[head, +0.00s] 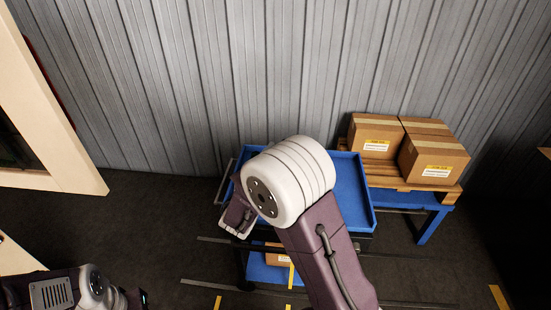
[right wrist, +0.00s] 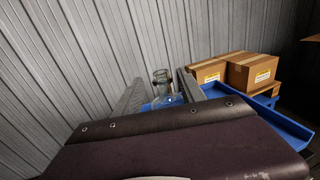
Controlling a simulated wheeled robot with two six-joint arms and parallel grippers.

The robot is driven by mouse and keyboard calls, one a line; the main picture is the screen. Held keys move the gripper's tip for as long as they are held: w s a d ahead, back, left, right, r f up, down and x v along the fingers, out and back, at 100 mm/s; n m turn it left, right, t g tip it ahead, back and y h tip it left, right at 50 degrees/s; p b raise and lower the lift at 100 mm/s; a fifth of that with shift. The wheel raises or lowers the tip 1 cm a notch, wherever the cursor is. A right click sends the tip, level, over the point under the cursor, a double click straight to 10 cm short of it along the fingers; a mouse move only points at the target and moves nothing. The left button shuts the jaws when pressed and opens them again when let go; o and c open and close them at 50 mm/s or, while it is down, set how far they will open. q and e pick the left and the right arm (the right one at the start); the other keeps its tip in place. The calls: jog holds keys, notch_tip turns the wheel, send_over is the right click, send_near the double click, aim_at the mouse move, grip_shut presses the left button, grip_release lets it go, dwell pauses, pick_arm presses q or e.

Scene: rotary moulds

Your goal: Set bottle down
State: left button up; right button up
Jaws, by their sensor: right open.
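A clear glass bottle (right wrist: 162,86) stands upright in the right wrist view, between the two grey fingers of my right gripper (right wrist: 160,79). The fingers are open, with a gap on both sides of the bottle's neck. The bottle's lower part is hidden behind my wrist. A blue tray-topped cart (head: 357,190) is under my right arm in the head view. Its blue rim also shows in the right wrist view (right wrist: 285,130). In the head view my arm's white joint hides the bottle and the right fingers. My left arm shows at the lower left, its fingers not visible.
Several cardboard boxes (head: 433,160) sit on a wooden pallet (head: 380,175) on a blue stand (head: 430,225) right of the cart. A corrugated metal wall (head: 200,80) rises behind. Another box (head: 277,259) is on the cart's lower shelf. The dark floor left of the cart is clear.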

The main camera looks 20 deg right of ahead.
jog(key=v, duration=0.3)
jog(key=shift+s+a, duration=0.15)
jog(key=shift+s, duration=0.1)
jog(key=s+d+f+m+g+y, duration=0.2)
jog(key=s+d+f+m+g, duration=0.1)
jog(key=s+f+m+g, duration=0.4)
jog(key=s+d+f+m+g+y, duration=0.1)
jog(key=s+d+f+m+g, duration=0.2)
jog(key=s+f+m+g, duration=0.45)
jog(key=s+a+f+m+t+y, duration=0.1)
jog(key=s+a+f+m+y, duration=0.3)
jog(key=s+a+m+y, duration=0.3)
jog(key=w+a+m+t+y, duration=0.2)
jog(key=w+a+m+y, duration=0.1)
jog(key=a+m, duration=0.2)
jog(key=shift+a+r, duration=0.25)
jog(key=shift+a, duration=0.3)
